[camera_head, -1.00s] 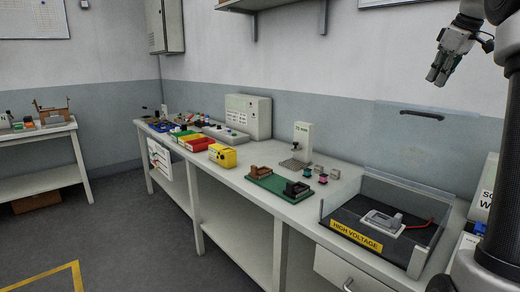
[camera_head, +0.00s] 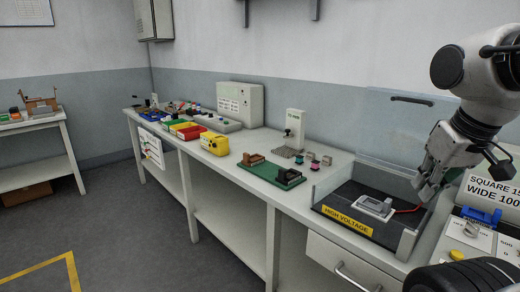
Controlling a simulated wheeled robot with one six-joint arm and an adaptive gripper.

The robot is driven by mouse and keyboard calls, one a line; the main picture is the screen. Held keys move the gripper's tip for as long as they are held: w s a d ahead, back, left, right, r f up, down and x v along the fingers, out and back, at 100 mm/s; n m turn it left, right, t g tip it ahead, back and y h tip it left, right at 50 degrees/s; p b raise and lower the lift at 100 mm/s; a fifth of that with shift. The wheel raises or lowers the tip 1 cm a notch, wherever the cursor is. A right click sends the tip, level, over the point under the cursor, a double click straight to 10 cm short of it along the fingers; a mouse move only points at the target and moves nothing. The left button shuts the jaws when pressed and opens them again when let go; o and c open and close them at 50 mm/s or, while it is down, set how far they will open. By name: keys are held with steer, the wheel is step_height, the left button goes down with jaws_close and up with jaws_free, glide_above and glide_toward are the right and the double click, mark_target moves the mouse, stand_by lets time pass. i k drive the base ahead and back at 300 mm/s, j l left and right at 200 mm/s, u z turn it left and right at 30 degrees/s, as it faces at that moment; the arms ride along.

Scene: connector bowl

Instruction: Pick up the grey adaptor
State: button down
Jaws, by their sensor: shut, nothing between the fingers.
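My gripper (camera_head: 424,196) hangs at the right, fingers pointing down, in front of the right side of the clear-walled high-voltage box as seen in the picture. It is shut and empty. I cannot pick out the grey adaptor with certainty. A grey block-like device (camera_head: 374,204) on a pale base sits inside the box with a red lead beside it. Small pieces, some grey and some pink (camera_head: 315,167), stand on the bench left of the box; they are too small to identify.
The high-voltage box (camera_head: 347,221) has low walls and a raised clear lid (camera_head: 400,125). A green board (camera_head: 260,172) with brown and black blocks, a yellow box (camera_head: 214,144) and coloured bins stand along the bench. A labelled station (camera_head: 488,212) with a blue part stands at right.

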mark_target(381, 210)
steer(key=i+j+z, duration=0.15)
steer(key=j+z, duration=0.15)
steer(key=z, duration=0.2)
steer(key=i+j+z, duration=0.15)
steer(key=j+z, duration=0.2)
steer(key=z, duration=0.15)
